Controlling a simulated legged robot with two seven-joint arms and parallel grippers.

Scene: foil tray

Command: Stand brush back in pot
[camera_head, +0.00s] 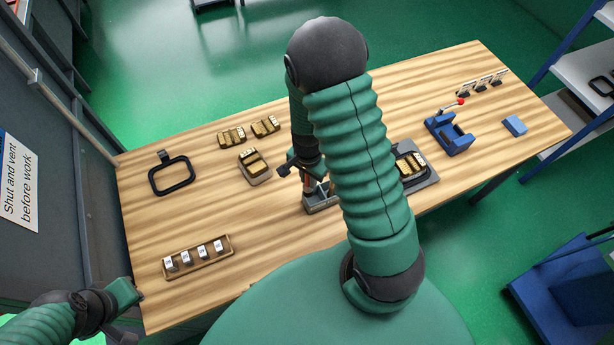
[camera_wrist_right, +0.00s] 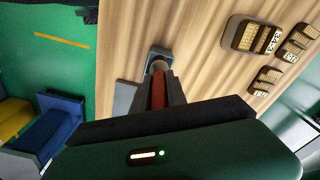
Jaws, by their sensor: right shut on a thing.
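My right gripper (camera_head: 309,178) points down at the middle of the table, partly hidden by my own arm. It is shut on the brush (camera_wrist_right: 158,92), whose reddish-brown handle shows between the fingers in the right wrist view. The small grey pot (camera_head: 321,204) stands on the table just below the gripper. In the wrist view the pot (camera_wrist_right: 152,53) shows right beyond the brush's end. I cannot tell whether that end is inside the pot or above it. My left gripper (camera_head: 126,294) is at the table's front left corner, its jaws unclear.
A tray with several white-topped pieces (camera_head: 230,241) lies front left, a black frame (camera_head: 190,185) behind it. Brass-coloured blocks (camera_head: 265,126) lie at the back and middle. A grey plate (camera_head: 430,177), a blue fixture (camera_head: 456,145) and a blue block (camera_head: 514,126) are on the right.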

